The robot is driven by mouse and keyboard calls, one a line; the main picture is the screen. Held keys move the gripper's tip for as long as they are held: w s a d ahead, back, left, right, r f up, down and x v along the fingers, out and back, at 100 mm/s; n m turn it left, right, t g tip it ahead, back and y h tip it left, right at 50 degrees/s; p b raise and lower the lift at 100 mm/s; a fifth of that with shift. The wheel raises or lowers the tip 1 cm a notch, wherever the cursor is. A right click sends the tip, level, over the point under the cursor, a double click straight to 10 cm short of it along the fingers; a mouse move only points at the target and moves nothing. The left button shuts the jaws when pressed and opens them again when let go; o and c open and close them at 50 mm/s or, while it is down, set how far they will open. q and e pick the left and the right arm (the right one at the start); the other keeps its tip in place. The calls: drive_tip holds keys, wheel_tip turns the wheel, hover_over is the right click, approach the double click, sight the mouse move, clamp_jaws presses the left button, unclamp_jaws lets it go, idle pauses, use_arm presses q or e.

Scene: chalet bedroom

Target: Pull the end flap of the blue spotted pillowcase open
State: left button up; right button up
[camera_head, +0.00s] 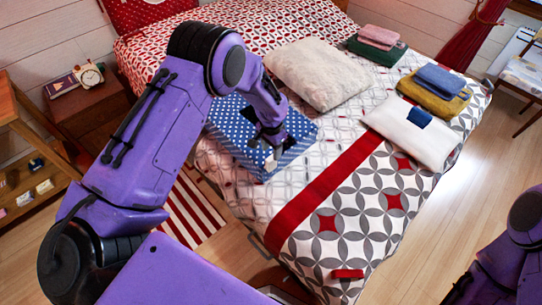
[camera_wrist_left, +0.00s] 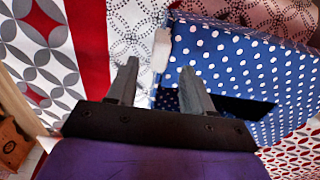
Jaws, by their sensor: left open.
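The blue pillowcase with white spots (camera_head: 229,117) lies on the bed, partly hidden behind my left arm in the head view. It fills the right of the left wrist view (camera_wrist_left: 240,65). A small pale tab (camera_wrist_left: 161,50) sits at its near end and shows in the head view too (camera_head: 270,164). My left gripper (camera_wrist_left: 160,68) is open at this end. In the wrist view the tab appears between and just beyond the fingertips; I cannot tell whether they touch it. A dark gap shows beside one finger. My right gripper is out of view.
The bed has a patterned cover with a red band (camera_head: 322,190). A cream pillow (camera_head: 318,73) lies behind, a white pillow (camera_head: 405,135) to the right. Folded cloths (camera_head: 432,92) lie farther right. A nightstand (camera_head: 92,105) stands at the left.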

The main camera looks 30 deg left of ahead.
sight(272, 158)
use_arm(q)
wheel_tip(272, 158, down, 6)
drive_tip(key=shift+r+p, duration=0.25)
drive_tip(key=shift+p, duration=0.1)
clamp_jaws()
drive_tip(key=shift+d, duration=0.1)
